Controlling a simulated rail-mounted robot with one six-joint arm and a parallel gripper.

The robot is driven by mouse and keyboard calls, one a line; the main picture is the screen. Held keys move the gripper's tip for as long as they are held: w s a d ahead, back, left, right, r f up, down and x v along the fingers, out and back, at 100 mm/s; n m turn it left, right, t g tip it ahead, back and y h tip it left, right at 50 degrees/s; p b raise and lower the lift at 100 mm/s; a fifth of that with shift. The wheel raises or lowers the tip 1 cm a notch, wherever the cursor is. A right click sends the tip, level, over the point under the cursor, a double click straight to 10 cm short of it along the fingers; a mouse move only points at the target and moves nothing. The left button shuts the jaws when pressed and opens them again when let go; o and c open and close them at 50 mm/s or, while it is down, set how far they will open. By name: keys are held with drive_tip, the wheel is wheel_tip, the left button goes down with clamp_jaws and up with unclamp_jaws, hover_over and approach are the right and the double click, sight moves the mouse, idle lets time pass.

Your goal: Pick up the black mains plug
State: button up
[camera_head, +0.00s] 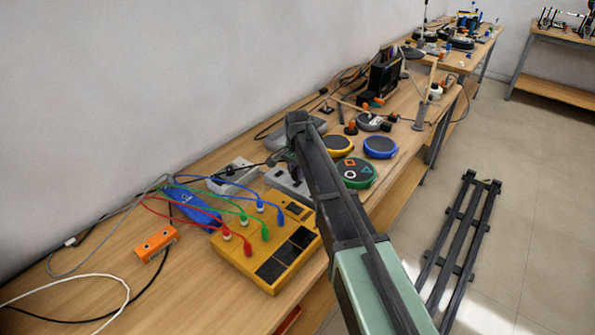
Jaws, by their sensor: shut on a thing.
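My arm reaches in from the lower right, and its far end bends down over the bench. My gripper (292,162) is at that end, low over a grey box (288,181), and is partly hidden by my own arm. It is shut on a small dark thing, which I take to be the black mains plug (296,175). The plug's outline is hard to tell from the dark fingers. I cannot tell whether the plug touches the grey box.
A yellow box (262,275) with red, green and blue leads stands left of my arm. Round pads, green (357,183), blue (380,147) and yellow (337,146), lie to the right. An orange block (156,243) and loose cables lie at the near left.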

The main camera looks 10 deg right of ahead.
wheel_tip(320, 180, up, 17)
drive_tip(key=p, duration=1.5)
drive_tip(key=shift+r+p, duration=0.2)
drive_tip(key=shift+p, duration=0.2)
drive_tip(key=shift+r+p, duration=1.8)
drive_tip(key=shift+r, duration=0.05)
wheel_tip(320, 180, up, 3)
drive_tip(key=p, duration=0.3)
